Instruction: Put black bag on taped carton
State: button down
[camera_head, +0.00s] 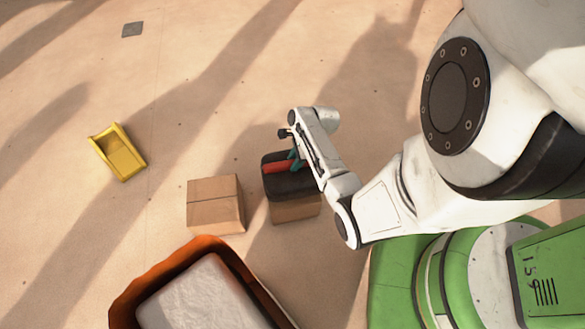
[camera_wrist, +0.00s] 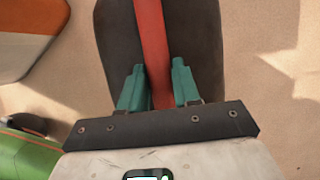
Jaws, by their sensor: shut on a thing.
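The black bag (camera_head: 290,187) with a red strap (camera_head: 274,168) shows in the head view over a brown carton (camera_head: 295,210), covering most of its top. I cannot tell whether it rests on it or hangs just above. My gripper (camera_head: 294,160) is at the bag's top, with its teal fingers shut on the red strap. In the wrist view, the fingers of my gripper (camera_wrist: 159,80) stand on either side of the strap (camera_wrist: 151,40), with the dark bag (camera_wrist: 205,40) behind. A second carton (camera_head: 215,203), with a band across its top, stands just left. Tape on the covered carton is hidden.
An orange-rimmed bin (camera_head: 133,292) with a pale block (camera_head: 205,295) in it stands at the bottom. A yellow tray (camera_head: 119,153) lies on the floor at left, and a small grey plate (camera_head: 132,29) farther back. The floor between is clear.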

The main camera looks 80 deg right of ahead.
jog(key=shift+s+d+b+x, duration=0.15)
jog(key=shift+b+x, duration=0.4)
jog(key=shift+x, duration=0.4)
jog(key=shift+s+d+b+x, duration=0.15)
jog(key=shift+b+x, duration=0.35)
jog(key=shift+x, duration=0.5)
jog(key=shift+f, duration=0.15)
jog(key=shift+f, duration=0.15)
jog(key=c, duration=0.8)
grip_release()
